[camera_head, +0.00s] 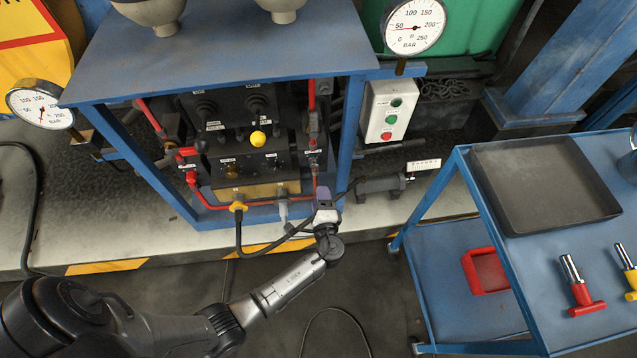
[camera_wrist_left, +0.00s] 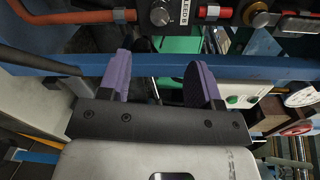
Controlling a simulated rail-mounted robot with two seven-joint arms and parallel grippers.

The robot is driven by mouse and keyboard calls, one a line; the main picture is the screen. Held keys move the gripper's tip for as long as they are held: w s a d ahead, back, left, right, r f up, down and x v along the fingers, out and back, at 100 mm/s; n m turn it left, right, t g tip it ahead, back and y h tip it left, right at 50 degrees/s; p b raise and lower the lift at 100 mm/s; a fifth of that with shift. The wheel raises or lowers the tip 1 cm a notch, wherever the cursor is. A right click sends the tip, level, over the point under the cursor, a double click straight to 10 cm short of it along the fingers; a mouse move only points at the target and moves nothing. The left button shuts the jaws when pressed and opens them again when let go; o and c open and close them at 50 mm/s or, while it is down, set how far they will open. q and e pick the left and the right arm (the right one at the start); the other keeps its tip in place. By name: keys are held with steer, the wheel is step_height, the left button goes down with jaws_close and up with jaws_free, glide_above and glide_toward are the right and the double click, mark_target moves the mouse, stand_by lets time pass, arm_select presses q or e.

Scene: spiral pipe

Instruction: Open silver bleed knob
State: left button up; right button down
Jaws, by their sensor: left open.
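A silver knob (camera_wrist_left: 161,14) shows at the top edge of the left wrist view, beside a partly cut-off label ending in "LEED B". It sits on the piping past a blue frame bar. My left gripper (camera_head: 323,194) is at the right front of the blue-framed panel in the head view, just below the red vertical pipe. In the left wrist view its two purple fingers (camera_wrist_left: 160,82) are spread apart with nothing between them. The knob lies beyond the fingertips, apart from them. My right gripper is not in view.
The blue frame bar (camera_wrist_left: 60,64) crosses near the fingertips. A red pipe (camera_head: 312,95) runs down the panel's right side. A button box (camera_head: 389,112) and a blue cart (camera_head: 435,235) stand to the right. Cables (camera_head: 240,235) hang below the panel, close to my left arm.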

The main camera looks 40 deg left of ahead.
arm_select(q)
steer(key=shift+v, duration=0.9)
